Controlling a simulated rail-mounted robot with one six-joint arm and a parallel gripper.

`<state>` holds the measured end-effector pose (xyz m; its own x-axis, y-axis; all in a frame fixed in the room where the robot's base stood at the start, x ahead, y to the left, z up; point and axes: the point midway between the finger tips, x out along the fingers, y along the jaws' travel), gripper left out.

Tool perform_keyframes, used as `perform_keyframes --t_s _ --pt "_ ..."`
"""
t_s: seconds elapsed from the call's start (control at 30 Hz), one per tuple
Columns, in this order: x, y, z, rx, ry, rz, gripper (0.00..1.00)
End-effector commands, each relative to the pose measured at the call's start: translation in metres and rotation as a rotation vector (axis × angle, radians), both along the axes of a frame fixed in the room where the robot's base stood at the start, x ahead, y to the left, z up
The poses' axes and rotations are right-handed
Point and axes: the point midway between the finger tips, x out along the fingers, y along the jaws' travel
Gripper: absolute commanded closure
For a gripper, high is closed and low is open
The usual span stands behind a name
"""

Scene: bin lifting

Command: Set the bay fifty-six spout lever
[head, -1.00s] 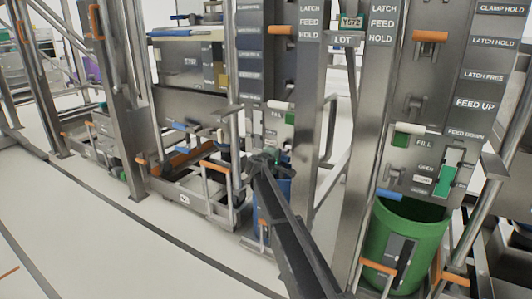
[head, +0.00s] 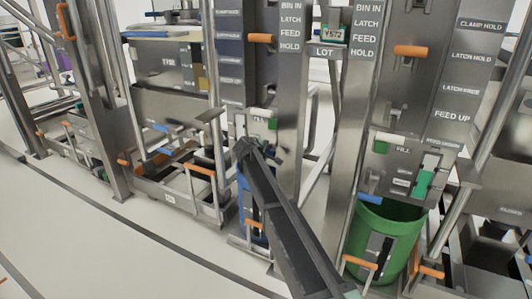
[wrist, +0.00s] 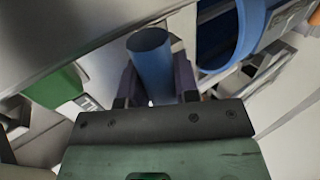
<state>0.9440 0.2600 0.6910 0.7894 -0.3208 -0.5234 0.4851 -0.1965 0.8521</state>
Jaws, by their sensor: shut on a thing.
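A blue round lever handle (wrist: 152,60) sits between the two dark fingers of my gripper (wrist: 155,78) in the wrist view, and the fingers are shut on it. In the head view my gripper (head: 268,151) is at the middle bay, just above a blue bin (head: 252,205). My own arm hides most of the fingers and the held lever there. The bay's number cannot be read at this spot.
A green block (wrist: 55,88) is left of my gripper in the wrist view, and a blue rim (wrist: 235,38) is close on the right. A steel post (head: 292,100) stands right of the gripper. The right bay holds a green bin (head: 405,235) below another blue lever (head: 370,198).

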Motion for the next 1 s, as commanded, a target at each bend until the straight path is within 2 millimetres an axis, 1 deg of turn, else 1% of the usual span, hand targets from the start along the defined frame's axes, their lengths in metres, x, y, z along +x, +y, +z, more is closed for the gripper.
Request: perform_keyframes --t_s 0.47,0.5,0.63,0.67,0.9,1.0 --pt "0.0025 -0.0008 0.0026 -0.003 -0.005 0.002 1.00" --pt "0.0023 -0.0007 0.0026 -0.003 -0.005 0.002 0.64" --pt "0.0020 -0.0005 0.0024 -0.002 -0.005 0.001 0.44" --pt "0.0019 -0.0004 0.0023 -0.002 -0.004 0.001 0.42" --pt "0.0009 -0.0002 0.0023 -0.001 -0.003 0.001 0.42" --pt "-0.0036 0.0014 0.0065 -0.001 -0.003 0.001 0.42"
